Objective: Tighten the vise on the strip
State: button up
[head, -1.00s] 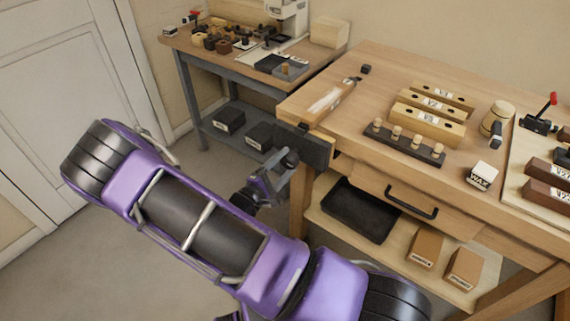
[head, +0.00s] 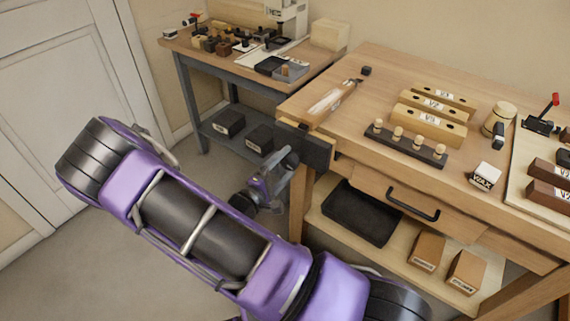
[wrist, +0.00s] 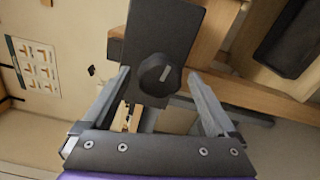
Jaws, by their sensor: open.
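The vise's dark front jaw plate (head: 312,149) sits at the bench's front left corner. In the wrist view the dark plate (wrist: 178,25) faces me, with a round black knob (wrist: 159,75) bearing a pale line mark. My gripper (wrist: 160,78) is open, with one finger on each side of the knob and gaps visible between knob and fingers. In the head view my gripper (head: 284,166) is just in front of the plate, partly hidden by my own arm. I cannot clearly make out the strip in the vise.
The wooden bench (head: 370,75) holds labelled wood blocks (head: 432,118), a peg rack (head: 405,145), a mallet (head: 497,120) and a wax block (head: 485,176). A drawer handle (head: 411,205) juts out right of the vise. A black tray (head: 360,212) lies on the shelf below.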

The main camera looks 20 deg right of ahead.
jog(key=v, duration=0.7)
dwell(0.5)
jog(key=shift+w+d+m, duration=0.7)
jog(key=shift+d+m, duration=0.05)
jog(key=shift+d, duration=0.2)
jog(key=shift+w+d+m, duration=0.65)
jog(key=shift+d+m, duration=0.05)
jog(key=shift+d, duration=0.25)
jog(key=shift+w+d+m, duration=0.7)
jog(key=shift+d+m, duration=0.05)
jog(key=shift+d, duration=0.2)
